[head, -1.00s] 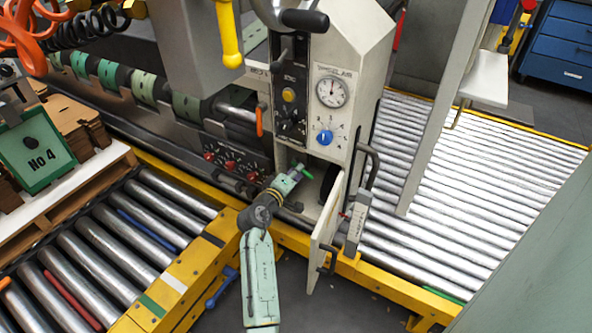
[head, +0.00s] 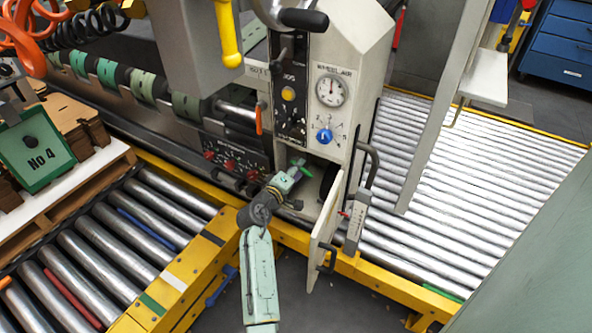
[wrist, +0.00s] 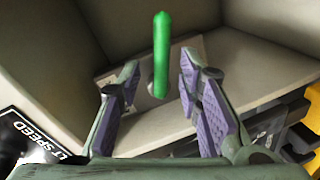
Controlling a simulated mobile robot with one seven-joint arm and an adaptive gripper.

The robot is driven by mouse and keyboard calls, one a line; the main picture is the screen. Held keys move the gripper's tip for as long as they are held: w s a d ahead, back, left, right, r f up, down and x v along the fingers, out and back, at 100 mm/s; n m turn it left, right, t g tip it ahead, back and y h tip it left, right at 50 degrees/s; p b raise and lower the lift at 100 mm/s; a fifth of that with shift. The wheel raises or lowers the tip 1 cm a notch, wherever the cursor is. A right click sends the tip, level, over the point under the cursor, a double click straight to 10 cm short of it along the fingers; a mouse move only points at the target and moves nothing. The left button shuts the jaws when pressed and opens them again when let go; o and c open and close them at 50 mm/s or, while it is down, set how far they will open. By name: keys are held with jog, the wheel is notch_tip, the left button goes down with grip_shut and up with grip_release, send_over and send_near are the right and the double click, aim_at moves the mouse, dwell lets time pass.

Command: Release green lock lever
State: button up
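The green lock lever (wrist: 161,50) stands out as a bright green bar inside a pale open cabinet compartment in the wrist view. My gripper (wrist: 160,80) is open, with a purple-padded finger on each side of the lever's lower part in the picture. Gaps show on both sides, and neither finger visibly touches it. I cannot tell how deep the lever sits between the fingers. In the head view my gripper (head: 292,176) is at the mouth of the compartment, where the green of the lever (head: 304,170) shows small at its tip.
The compartment's door (head: 327,225) stands open just right of my arm. A grey machine cabinet (head: 352,60) with a gauge and blue knob rises above. A yellow frame (head: 375,287) runs below, with a roller conveyor (head: 470,190) at right and rollers (head: 120,245) at left.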

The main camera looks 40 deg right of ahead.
jog(key=v, duration=1.2)
dwell(0.4)
